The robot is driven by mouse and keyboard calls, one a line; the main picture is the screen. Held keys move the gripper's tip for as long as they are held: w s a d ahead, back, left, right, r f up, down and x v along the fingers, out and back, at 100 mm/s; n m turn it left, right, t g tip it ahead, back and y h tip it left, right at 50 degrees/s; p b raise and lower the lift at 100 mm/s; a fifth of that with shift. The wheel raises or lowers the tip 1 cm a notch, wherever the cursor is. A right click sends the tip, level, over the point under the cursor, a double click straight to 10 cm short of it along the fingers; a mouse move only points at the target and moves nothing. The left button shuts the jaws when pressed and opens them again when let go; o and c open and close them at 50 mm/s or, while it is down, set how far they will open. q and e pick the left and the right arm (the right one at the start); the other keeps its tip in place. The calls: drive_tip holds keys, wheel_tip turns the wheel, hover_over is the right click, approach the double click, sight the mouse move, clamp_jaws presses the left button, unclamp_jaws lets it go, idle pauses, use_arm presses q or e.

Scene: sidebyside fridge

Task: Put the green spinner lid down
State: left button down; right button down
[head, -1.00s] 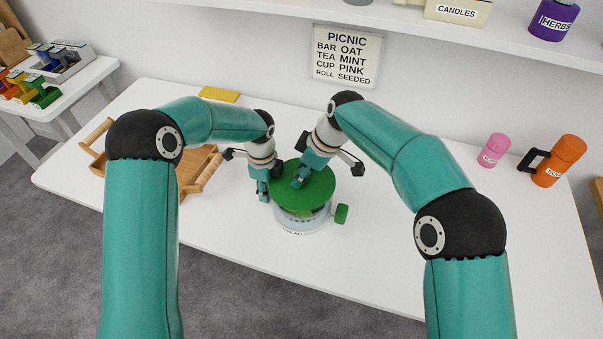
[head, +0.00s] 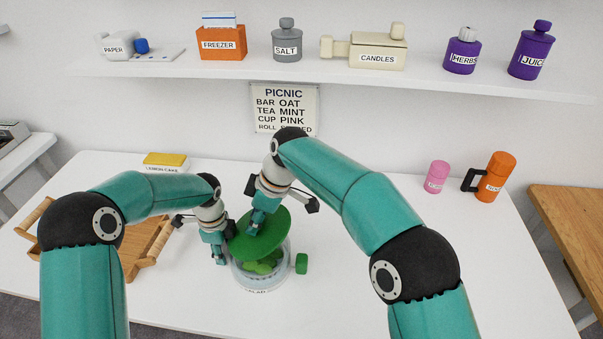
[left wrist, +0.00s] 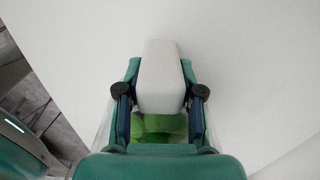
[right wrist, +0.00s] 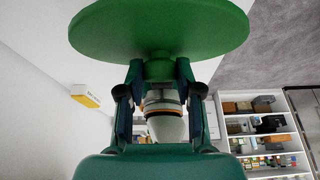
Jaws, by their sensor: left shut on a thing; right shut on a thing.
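The green spinner lid (head: 270,236) is a round disc, held tilted above the clear salad spinner bowl (head: 276,280). Green leaves (head: 262,266) show in the bowl below it. My right gripper (head: 253,226) is shut on the lid's knob; the right wrist view shows the disc (right wrist: 160,28) beyond the fingers and the knob (right wrist: 159,66) between them. My left gripper (head: 224,250) is at the bowl's left side. In the left wrist view its fingers are shut on a pale block-like part (left wrist: 160,78), seemingly the bowl's grip, with green behind it.
A wooden tray (head: 152,240) with handles lies left of the bowl. A green crank knob (head: 302,263) sticks out at the bowl's right. A yellow box (head: 166,160), pink cup (head: 437,177) and orange mug (head: 495,178) stand farther back. The white table (head: 400,225) is clear right of the bowl.

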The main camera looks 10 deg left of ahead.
use_arm(q)
drive_tip(key=shift+s+d+f, duration=0.15)
drive_tip(key=shift+f, duration=0.05)
drive_tip(key=shift+r, duration=0.1)
use_arm(e)
drive_tip(key=s+d+f, duration=0.1)
drive_tip(key=d, duration=1.6)
drive_tip(key=s+d+f, duration=0.1)
drive_tip(key=s+d, duration=0.1)
drive_tip(key=d, duration=1.5)
drive_tip(key=shift+f, duration=5)
drive_tip(key=c, duration=0.8)
unclamp_jaws()
drive_tip(key=shift+o, duration=0.2)
drive_tip(key=shift+r, duration=0.1)
drive_tip(key=v, duration=1.2)
